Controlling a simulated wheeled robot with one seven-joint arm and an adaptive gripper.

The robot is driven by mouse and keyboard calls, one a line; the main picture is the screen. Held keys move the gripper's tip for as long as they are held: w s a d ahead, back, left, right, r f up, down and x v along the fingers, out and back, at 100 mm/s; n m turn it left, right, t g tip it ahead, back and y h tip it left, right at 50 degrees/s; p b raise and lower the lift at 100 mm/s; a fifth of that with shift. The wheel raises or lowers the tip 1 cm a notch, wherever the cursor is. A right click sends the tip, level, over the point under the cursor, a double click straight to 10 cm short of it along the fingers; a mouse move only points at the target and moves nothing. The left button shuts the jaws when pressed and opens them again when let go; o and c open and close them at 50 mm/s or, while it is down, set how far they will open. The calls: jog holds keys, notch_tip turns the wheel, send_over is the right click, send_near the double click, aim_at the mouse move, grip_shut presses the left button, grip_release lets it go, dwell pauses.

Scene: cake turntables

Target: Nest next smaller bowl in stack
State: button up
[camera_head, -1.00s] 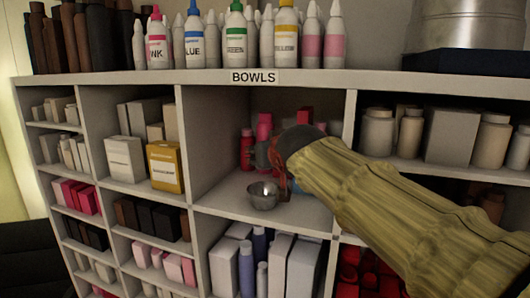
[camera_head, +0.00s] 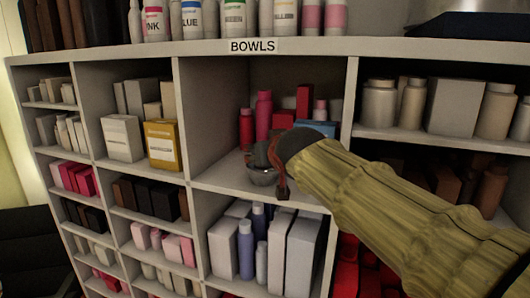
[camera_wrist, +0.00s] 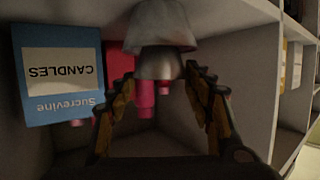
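A shiny metal bowl (camera_head: 262,178) stands on the shelf of the compartment under the BOWLS label. It shows at the top of the upside-down wrist view (camera_wrist: 160,22). A second, smaller grey metal bowl (camera_wrist: 158,66) is between the fingertips of my gripper (camera_wrist: 160,72), which touch it on both sides near its rim. This held bowl (camera_head: 260,154) is directly over the standing bowl, open side up. Its base is very close to the lower bowl's rim; I cannot tell whether they touch. My gripper (camera_head: 268,158) reaches in from the right, partly hiding the held bowl.
Pink and red bottles (camera_head: 264,112) and a blue CANDLES box (camera_wrist: 60,72) stand at the back of the same compartment. Its left side wall (camera_head: 213,115) and right divider (camera_head: 345,110) bound the space. The shelf left of the bowls is clear.

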jog(key=o, duration=0.4)
dwell(0.4)
notch_tip(320, 180, up, 7)
jog(key=p, duration=0.4)
jog(key=shift+f, duration=0.1)
